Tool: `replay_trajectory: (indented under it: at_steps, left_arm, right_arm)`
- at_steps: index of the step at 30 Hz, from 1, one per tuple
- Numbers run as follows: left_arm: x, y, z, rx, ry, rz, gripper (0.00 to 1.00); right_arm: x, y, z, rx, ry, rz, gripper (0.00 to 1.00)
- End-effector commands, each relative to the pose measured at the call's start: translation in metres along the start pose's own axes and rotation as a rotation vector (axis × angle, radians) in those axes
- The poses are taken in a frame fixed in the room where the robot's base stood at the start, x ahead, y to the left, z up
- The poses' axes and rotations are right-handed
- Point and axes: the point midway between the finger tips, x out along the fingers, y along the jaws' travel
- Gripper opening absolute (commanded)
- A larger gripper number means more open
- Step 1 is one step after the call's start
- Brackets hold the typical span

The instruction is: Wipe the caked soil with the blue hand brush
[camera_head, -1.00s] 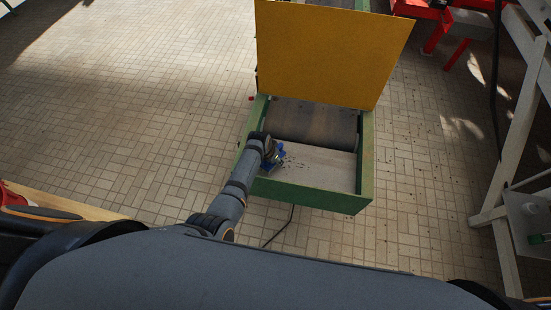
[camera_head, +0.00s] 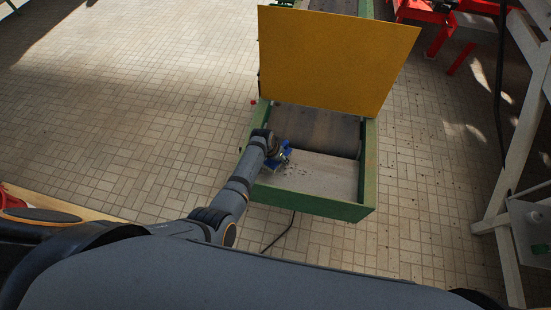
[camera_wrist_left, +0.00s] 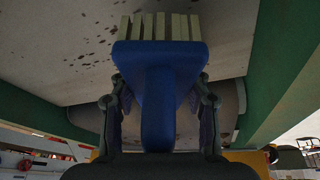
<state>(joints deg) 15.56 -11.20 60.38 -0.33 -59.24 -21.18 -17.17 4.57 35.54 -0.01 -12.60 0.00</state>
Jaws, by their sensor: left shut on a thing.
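My left gripper (camera_wrist_left: 160,115) is shut on the handle of the blue hand brush (camera_wrist_left: 158,75). The brush's pale bristle blocks point away from the gripper, toward the light board. In the head view the brush (camera_head: 285,153) is at the left side of the green-framed box, near the roller belt. Dark soil specks (camera_wrist_left: 97,35) lie on the board to the left of the bristles in the wrist view. Soil crumbs (camera_head: 290,170) also show just below the brush in the head view. I cannot tell whether the bristles touch the board. My right gripper is not in view.
The green frame (camera_head: 315,205) has raised walls around the board. A dark roller belt (camera_head: 315,130) lies behind it, and a yellow panel (camera_head: 335,60) stands upright beyond. A white post frame (camera_head: 500,190) stands at the right. Tiled floor lies around.

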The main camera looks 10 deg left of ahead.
Motion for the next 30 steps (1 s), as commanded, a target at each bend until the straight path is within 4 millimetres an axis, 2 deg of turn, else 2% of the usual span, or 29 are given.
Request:
replay_trajectory:
  at_steps: [1,8,18,25,30]
  left_arm:
    - [-0.01,0.079,-0.036,-0.001,0.052,0.117,0.0]
    - [-0.01,0.075,-0.034,-0.001,0.052,0.117,0.0]
    - [-0.014,0.05,-0.019,-0.004,0.045,0.121,0.0]
    - [-0.015,0.046,-0.018,-0.004,0.045,0.121,0.0]
    - [-0.018,0.033,-0.013,-0.005,0.044,0.12,0.0]
  right_arm:
    - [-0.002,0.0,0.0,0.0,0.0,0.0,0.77]
    - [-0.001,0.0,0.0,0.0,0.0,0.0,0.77]
    - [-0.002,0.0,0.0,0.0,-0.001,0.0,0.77]
    - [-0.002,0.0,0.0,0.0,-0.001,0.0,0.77]
    - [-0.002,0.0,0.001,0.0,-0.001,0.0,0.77]
